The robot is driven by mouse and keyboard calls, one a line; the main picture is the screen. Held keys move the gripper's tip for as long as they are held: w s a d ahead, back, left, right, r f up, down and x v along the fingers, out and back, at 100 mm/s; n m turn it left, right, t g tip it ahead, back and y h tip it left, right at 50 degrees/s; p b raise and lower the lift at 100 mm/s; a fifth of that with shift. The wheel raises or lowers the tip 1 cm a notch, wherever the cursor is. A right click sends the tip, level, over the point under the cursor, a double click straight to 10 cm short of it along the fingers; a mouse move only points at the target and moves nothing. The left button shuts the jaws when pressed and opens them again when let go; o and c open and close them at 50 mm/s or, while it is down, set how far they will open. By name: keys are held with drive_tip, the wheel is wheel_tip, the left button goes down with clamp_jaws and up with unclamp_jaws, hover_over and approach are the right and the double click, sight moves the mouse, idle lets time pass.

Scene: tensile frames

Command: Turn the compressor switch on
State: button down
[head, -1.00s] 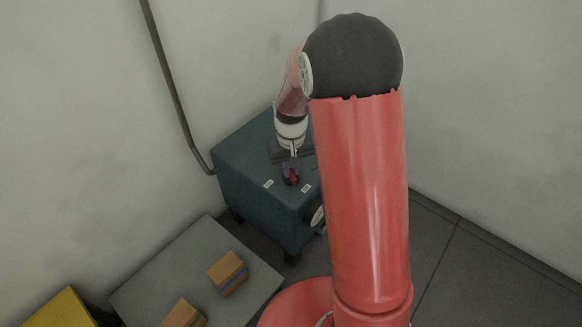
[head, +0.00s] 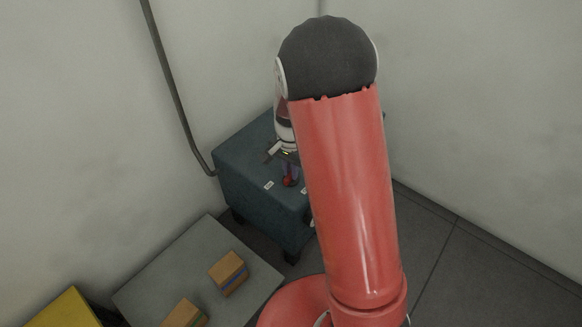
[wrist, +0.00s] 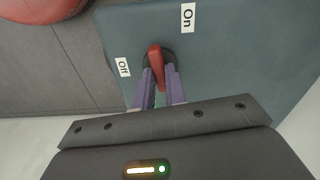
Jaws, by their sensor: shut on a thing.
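The compressor (head: 245,162) is a blue-green box in the corner. Its red switch handle (head: 288,182) stands on top between two white labels. In the wrist view, the red handle (wrist: 155,58) sits on a dark round base, between the "Off" label (wrist: 122,67) and the "On" label (wrist: 187,17). My gripper (wrist: 160,78) has its purple fingers on both sides of the handle, shut on it. In the head view my gripper (head: 290,172) is small and partly hidden by my arm, which also covers the compressor's right side.
A grey platform (head: 165,268) in front of the compressor carries cardboard boxes (head: 229,272). A yellow object (head: 62,310) is at the lower left. Walls stand close behind and to the right, with a pipe (head: 170,90) on the left wall. Open floor (head: 450,260) lies to the right.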

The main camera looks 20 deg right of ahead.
drive_tip(key=shift+m, duration=0.6)
drive_tip(key=c, duration=1.4)
unclamp_jaws()
drive_tip(key=shift+c, duration=0.2)
drive_tip(key=shift+r, duration=0.1)
wheel_tip(320, 180, up, 6)
drive_tip(key=shift+r+p, duration=0.1)
drive_tip(key=shift+p, duration=0.35)
drive_tip(key=shift+r, duration=0.75)
